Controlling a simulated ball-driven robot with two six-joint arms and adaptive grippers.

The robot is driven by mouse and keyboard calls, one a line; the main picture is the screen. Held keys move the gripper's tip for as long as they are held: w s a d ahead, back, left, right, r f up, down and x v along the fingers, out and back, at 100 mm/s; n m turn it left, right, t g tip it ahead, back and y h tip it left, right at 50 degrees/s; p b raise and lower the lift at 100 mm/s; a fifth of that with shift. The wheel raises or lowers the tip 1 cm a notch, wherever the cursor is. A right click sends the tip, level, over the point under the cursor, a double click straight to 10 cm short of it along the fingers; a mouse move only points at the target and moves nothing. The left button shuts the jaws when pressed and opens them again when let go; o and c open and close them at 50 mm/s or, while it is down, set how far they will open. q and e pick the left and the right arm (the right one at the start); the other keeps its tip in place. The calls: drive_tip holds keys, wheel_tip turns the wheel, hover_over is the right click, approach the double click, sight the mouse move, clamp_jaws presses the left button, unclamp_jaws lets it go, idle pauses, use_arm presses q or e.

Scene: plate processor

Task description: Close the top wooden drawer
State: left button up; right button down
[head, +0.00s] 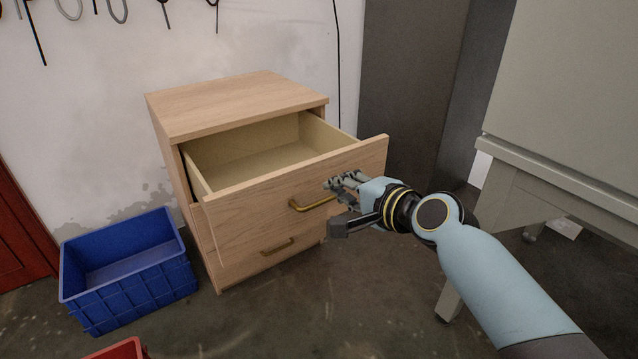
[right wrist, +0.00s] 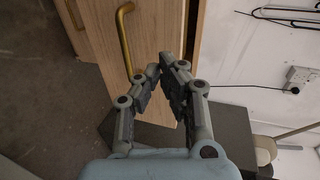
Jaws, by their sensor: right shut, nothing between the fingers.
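The top wooden drawer (head: 250,207) is pulled well out of the wooden cabinet (head: 225,104), and its empty pale inside shows. Its brass handle (head: 312,204) is on the front panel. My right gripper (head: 332,184) is shut and empty in front of the right part of that panel, just right of the handle. In the right wrist view, the fingertips (right wrist: 168,64) come together by the drawer front (right wrist: 160,28), with the handle (right wrist: 125,40) to their left. I cannot tell whether they touch the panel. My left gripper is not in view.
A lower drawer with its own handle (head: 277,246) is below and looks closed. A blue crate (head: 130,285) stands on the floor at left, with part of a red bin (head: 120,350) in front. A grey-green cabinet (head: 560,110) stands at right. The drawer's inside is clear.

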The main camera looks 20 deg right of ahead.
sight(311, 173)
drive_tip(key=b+x, duration=0.1)
drive_tip(key=x, duration=0.2)
drive_tip(key=b+x, duration=0.1)
drive_tip(key=x, duration=0.1)
drive_tip(key=shift+w+a+r, duration=0.1)
drive_tip(key=shift+w+a, duration=0.1)
drive_tip(key=shift+w, duration=0.2)
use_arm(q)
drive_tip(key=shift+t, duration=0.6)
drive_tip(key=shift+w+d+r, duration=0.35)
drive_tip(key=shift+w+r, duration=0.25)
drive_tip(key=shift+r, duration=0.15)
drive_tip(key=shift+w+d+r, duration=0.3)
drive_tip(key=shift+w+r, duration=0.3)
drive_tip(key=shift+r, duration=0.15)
use_arm(e)
drive_tip(key=shift+w+a+r, duration=0.15)
drive_tip(key=shift+w, duration=0.3)
